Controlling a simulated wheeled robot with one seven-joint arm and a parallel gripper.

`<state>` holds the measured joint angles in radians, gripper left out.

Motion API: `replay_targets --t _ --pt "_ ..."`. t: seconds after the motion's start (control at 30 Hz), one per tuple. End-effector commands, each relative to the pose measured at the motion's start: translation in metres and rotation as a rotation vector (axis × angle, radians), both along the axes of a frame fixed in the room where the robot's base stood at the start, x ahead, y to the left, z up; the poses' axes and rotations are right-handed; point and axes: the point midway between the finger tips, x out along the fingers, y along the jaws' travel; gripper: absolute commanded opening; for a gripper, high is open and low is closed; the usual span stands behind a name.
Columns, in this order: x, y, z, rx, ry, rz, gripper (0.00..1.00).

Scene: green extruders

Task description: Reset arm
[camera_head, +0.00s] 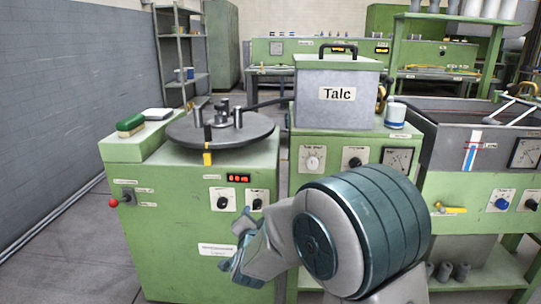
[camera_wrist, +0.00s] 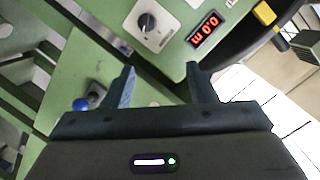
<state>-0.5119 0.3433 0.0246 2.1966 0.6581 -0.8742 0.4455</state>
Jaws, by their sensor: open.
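My arm is folded in front of the green machines in the head view, and my gripper (camera_head: 238,262) hangs low before the front of the left green cabinet (camera_head: 165,230). In the wrist view my gripper (camera_wrist: 162,75) has its two fingers spread apart with nothing between them. Beyond the fingers are a green panel, a black knob (camera_wrist: 147,22) and a red-lit display (camera_wrist: 205,30). Whether the gripper touches the cabinet cannot be told.
A dark round turntable (camera_head: 245,133) tops the left cabinet, with a green-and-white block (camera_head: 131,125) beside it. A grey Talc bin (camera_head: 335,95) stands right of it. A grey trough (camera_head: 460,145) lies further right. Floor (camera_head: 60,265) is clear at left.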

Motion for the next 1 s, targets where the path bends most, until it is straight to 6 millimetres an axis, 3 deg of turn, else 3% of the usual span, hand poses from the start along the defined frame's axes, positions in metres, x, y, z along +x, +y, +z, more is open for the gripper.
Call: replay_targets --t 0.03,0.27,0.47,0.77,1.0 --pt "-0.003 -0.008 0.036 -0.014 0.032 0.023 0.51" --pt "-0.029 -0.034 0.103 -0.115 0.204 0.154 0.51" --pt "-0.066 -0.063 0.156 -0.219 0.354 0.26 0.51" --pt "-0.143 -0.113 0.229 -0.395 0.594 0.396 0.51" --pt "-0.218 -0.16 0.284 -0.526 0.809 0.476 0.51"
